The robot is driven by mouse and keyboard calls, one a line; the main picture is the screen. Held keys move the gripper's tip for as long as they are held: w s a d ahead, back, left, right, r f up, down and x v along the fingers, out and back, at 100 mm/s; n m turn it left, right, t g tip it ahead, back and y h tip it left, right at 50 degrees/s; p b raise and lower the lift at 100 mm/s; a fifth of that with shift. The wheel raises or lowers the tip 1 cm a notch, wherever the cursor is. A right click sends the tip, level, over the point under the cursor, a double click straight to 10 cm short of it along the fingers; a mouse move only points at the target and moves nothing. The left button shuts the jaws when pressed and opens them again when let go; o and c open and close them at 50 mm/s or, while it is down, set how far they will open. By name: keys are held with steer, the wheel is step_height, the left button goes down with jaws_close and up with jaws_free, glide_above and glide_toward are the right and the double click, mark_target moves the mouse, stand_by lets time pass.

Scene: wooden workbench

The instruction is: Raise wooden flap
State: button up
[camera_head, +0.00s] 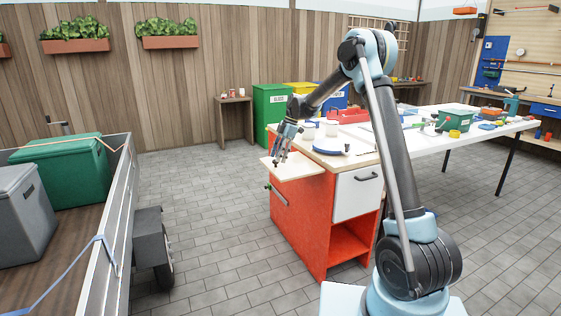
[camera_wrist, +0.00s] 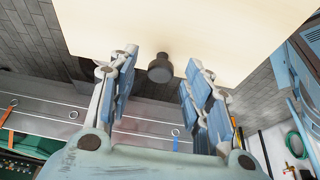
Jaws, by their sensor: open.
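The pale wooden flap (camera_head: 300,167) sticks out roughly level from the left end of the red-orange cabinet (camera_head: 300,220) in the head view. In the wrist view the flap (camera_wrist: 220,30) fills the top of the picture, with a dark round knob (camera_wrist: 160,68) at its edge. My gripper (camera_head: 280,155) is at the flap's outer part. In the wrist view the open fingers of my gripper (camera_wrist: 161,82) stand on either side of the knob, with a gap visible on both sides. I cannot tell how far the fingertips are from the flap's surface.
The cabinet top holds a blue curved item (camera_head: 331,149) and several small things. A white table (camera_head: 460,139) with tools adjoins it on the right. A trailer (camera_head: 120,205) with a green box (camera_head: 62,172) stands at left. Paved floor (camera_head: 205,215) lies free between trailer and cabinet.

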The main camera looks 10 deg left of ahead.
mark_target(286, 164)
steer(key=v, duration=0.9)
steer(key=shift+w+r, duration=0.2)
steer(key=shift+r, duration=0.15)
steer(key=shift+d, duration=0.1)
steer(key=s+d+r+m+t+h, duration=0.1)
steer(key=s+d+r+m, duration=0.35)
steer(key=s+d, duration=0.75)
steer(key=s+d+r+m+t, duration=0.1)
steer(key=s+d+m+t, duration=0.1)
steer(key=s+d+m, duration=0.95)
steer(key=s+d+f+m+t+h, duration=0.1)
steer(key=s+d+f+m, duration=0.3)
steer(key=s+d+f, duration=0.4)
steer(key=s+d+f+m+h, duration=0.1)
steer(key=s+d+f+m, duration=0.4)
steer(key=s+d+f, duration=0.4)
steer(key=s, duration=0.6)
steer(key=shift+s+t+h, duration=0.2)
steer(key=shift+t+h, duration=0.1)
steer(key=shift+t, duration=0.1)
